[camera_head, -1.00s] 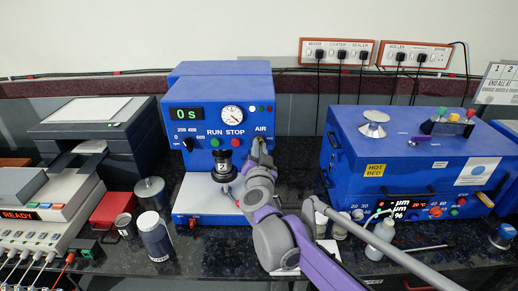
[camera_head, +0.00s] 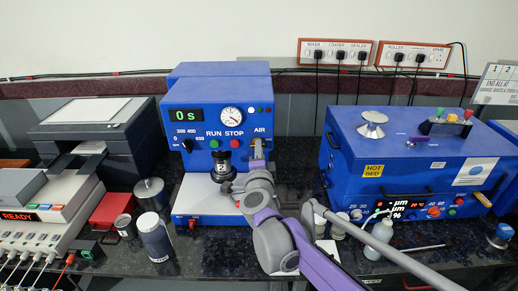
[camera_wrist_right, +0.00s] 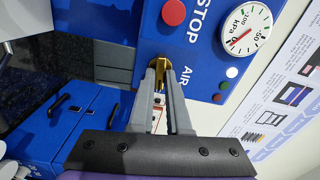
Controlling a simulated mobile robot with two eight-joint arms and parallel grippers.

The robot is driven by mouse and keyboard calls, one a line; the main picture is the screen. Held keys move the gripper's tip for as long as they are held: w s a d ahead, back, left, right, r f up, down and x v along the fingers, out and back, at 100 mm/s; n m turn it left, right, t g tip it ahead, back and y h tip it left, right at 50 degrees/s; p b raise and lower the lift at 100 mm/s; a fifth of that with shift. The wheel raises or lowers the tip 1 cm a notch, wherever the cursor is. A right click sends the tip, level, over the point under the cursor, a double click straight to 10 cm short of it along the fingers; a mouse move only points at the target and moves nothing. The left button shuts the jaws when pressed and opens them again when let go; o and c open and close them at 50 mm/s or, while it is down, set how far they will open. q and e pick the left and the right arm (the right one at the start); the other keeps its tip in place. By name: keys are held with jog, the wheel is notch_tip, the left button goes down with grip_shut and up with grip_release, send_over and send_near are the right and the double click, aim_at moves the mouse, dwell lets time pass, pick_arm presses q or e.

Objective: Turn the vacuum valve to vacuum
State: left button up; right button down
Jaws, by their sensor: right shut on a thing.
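The vacuum valve is a small yellow-brass lever (camera_head: 258,147) below the AIR label on the front of the blue machine (camera_head: 222,80). My right gripper (camera_head: 257,162) is at this lever. In the right wrist view, the two grey fingers (camera_wrist_right: 159,72) close around the brass lever (camera_wrist_right: 158,60), just beside the AIR lettering. The fingers hide part of the lever, and I cannot read any valve position marking. My left gripper is not in view.
A pressure gauge (camera_head: 231,116) and the RUN and STOP buttons are above and left of the valve. A black cylinder (camera_head: 223,165) sits left of my gripper. A blue hot-bed machine (camera_head: 350,140) stands to the right.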

jog(key=shift+m, duration=0.9)
jog(key=c, duration=0.9)
grip_release()
jog(key=s+b, duration=0.1)
jog(key=s, duration=1)
jog(key=shift+w, duration=0.1)
